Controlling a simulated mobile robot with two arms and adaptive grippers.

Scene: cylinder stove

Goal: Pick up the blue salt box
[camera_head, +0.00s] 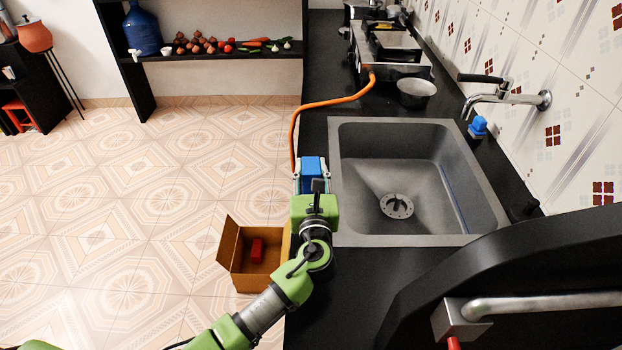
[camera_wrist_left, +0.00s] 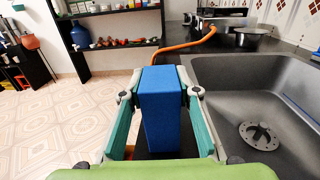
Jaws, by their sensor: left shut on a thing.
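The blue salt box (camera_head: 313,167) is upright at the left edge of the black counter, just left of the sink. My left gripper (camera_head: 312,178) is around it from the near side. In the left wrist view the blue salt box (camera_wrist_left: 162,105) stands between the two teal fingers of my left gripper (camera_wrist_left: 160,115), which is shut on it. The box's lower part is hidden by the gripper, and I cannot tell whether it touches the counter. My right gripper is not in view.
The grey sink (camera_head: 485,213) lies right of the box. An orange hose (camera_head: 330,104) runs along the counter's left edge to the stove (camera_head: 402,70). An open cardboard box (camera_head: 229,244) holding a red item (camera_head: 257,250) is below, left of the counter.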

